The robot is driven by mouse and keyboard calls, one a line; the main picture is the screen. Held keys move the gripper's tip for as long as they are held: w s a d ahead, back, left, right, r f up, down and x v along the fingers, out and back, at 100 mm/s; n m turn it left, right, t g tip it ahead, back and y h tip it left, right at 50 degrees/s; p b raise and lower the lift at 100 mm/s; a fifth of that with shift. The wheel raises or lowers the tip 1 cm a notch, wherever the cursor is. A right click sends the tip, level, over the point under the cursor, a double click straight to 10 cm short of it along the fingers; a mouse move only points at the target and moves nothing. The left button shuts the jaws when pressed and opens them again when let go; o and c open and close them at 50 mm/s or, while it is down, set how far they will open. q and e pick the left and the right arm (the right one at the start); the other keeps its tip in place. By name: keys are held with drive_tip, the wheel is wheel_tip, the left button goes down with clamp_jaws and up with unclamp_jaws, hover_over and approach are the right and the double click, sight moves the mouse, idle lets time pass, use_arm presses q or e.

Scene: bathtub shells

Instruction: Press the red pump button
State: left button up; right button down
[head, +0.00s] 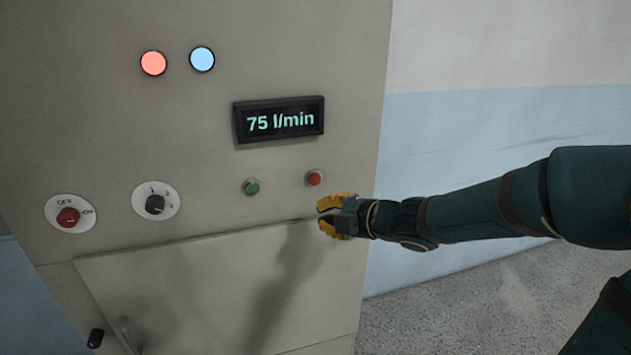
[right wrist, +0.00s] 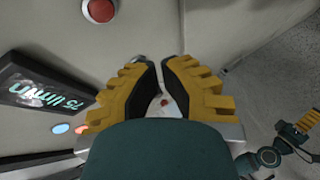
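The red button (head: 314,178) sits on the beige panel below the display, and it also shows at the top of the right wrist view (right wrist: 100,10). My right gripper (head: 328,216) is just below the red button and slightly right of it in the head view, apart from it. In the right wrist view its two yellow fingers with black pads (right wrist: 161,66) stand apart with a gap and nothing between them. My left gripper (right wrist: 305,124) shows small at the right edge of the right wrist view, away from the panel; its finger opening is unclear.
A green button (head: 251,187) lies left of the red one. The display (head: 279,119) reads 75 l/min. A red knob (head: 68,217) and a black knob (head: 155,204) are further left. An orange light (head: 153,63) and a blue light (head: 202,59) are above.

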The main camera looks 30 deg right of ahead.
drive_tip(key=shift+w+d+p, duration=0.1)
drive_tip(key=shift+w+d, duration=0.15)
drive_tip(key=shift+w, duration=0.85)
drive_tip(key=shift+w+d+p, duration=0.15)
drive_tip(key=shift+w+d, duration=0.15)
drive_tip(key=shift+w, duration=0.8)
drive_tip(key=shift+w+d+p, duration=0.1)
drive_tip(key=shift+w+d, duration=0.15)
drive_tip(key=shift+w, duration=0.85)
drive_tip(key=shift+w, duration=0.1)
drive_tip(key=shift+w+d, duration=0.1)
drive_tip(key=shift+w, duration=0.25)
drive_tip(key=shift+w+d, duration=0.1)
drive_tip(key=shift+w, duration=0.3)
drive_tip(key=shift+s, duration=0.2)
drive_tip(key=shift+s+a, duration=0.2)
drive_tip(key=shift+s, duration=0.45)
drive_tip(key=s, duration=0.2)
drive_tip(key=s+a, duration=0.1)
drive_tip(key=s, duration=0.2)
drive_tip(key=shift+a, duration=0.1)
